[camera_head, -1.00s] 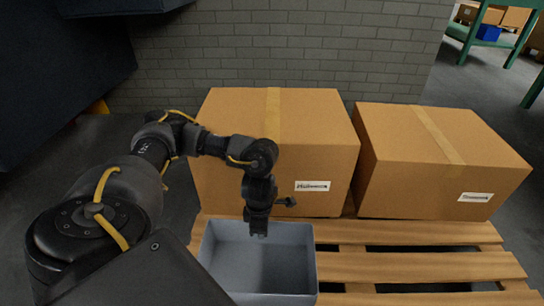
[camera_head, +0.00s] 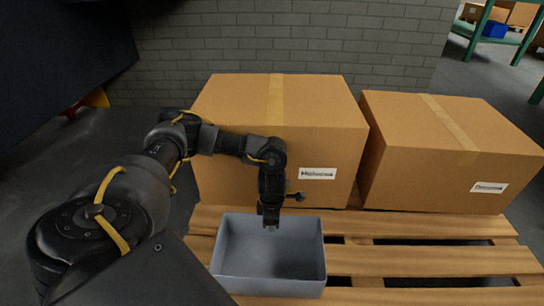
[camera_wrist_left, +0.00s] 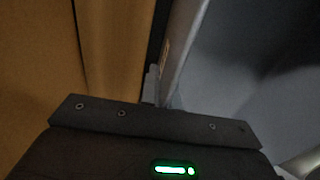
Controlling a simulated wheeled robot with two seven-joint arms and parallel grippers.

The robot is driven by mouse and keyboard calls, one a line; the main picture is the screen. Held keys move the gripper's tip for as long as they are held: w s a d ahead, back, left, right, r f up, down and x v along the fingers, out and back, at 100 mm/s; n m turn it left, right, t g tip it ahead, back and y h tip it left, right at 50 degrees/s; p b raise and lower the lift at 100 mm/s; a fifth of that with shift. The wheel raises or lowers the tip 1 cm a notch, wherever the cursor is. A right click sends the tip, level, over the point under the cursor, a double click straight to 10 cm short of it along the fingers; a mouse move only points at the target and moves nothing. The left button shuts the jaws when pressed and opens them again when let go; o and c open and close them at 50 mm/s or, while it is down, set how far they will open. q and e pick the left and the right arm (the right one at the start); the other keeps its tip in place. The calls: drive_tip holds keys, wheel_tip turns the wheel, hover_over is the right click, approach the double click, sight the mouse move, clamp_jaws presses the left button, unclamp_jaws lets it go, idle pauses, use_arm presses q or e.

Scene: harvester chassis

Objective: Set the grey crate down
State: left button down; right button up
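The grey crate (camera_head: 268,279) is open-topped, looks empty and level, and is at the lower middle of the head view, over the left part of the wooden pallet (camera_head: 415,261). I cannot tell whether its base touches the slats. My left gripper (camera_head: 270,222) points down at the middle of the crate's back wall and appears shut on its rim. In the left wrist view the crate's wall (camera_wrist_left: 182,45) runs down to the fingers (camera_wrist_left: 158,92), which are dark and partly hidden. My right gripper is not in view.
A large cardboard box (camera_head: 240,120) stands close behind the crate, and a second one (camera_head: 450,160) stands to its right. Bare slats lie right of the crate. A brick wall (camera_head: 290,40) is behind. A green rack (camera_head: 480,25) is at the far right.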

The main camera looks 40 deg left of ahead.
use_arm(q)
drive_tip(key=shift+r, duration=0.15)
drive_tip(key=c, duration=2.1)
unclamp_jaws()
drive_tip(key=shift+f, duration=0.2)
drive_tip(key=o, duration=0.5)
drive_tip(key=shift+c, duration=0.2)
